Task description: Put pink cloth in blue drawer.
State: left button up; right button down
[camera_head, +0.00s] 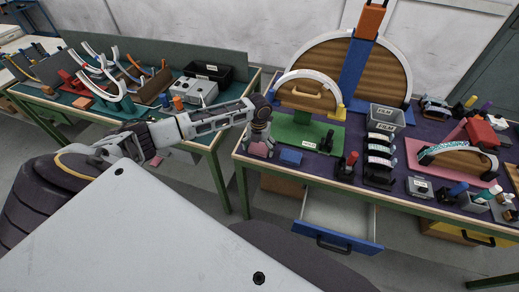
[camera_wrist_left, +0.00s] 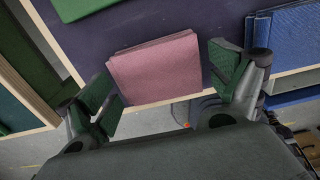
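The pink cloth (camera_wrist_left: 155,68) is a folded rectangle lying at the front edge of the purple-topped table. In the head view it (camera_head: 258,150) shows in part beneath my left gripper (camera_head: 260,136). In the left wrist view the left gripper (camera_wrist_left: 163,80) is open, with its green-padded fingers on either side of the cloth and nothing held. The blue drawer (camera_head: 338,237) is pulled out under the same table, to the right of the gripper. Its visible inside (camera_head: 340,212) looks empty. My right gripper is not in view.
A blue folded item (camera_head: 290,157) lies just right of the cloth, and a green mat (camera_head: 300,133) lies behind it. Arched pieces and a black-based stand (camera_head: 347,170) crowd the tabletop. A yellow drawer (camera_head: 460,233) is at the right. A second bench (camera_head: 100,113) stands left across an aisle.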

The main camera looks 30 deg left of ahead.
aim_at(259, 148)
pick_arm(q)
jog(key=c, duration=0.7)
jog(key=shift+o, duration=0.2)
jog(key=shift+r, duration=0.1)
notch_tip(259, 148, up, 10)
dwell(0.6)
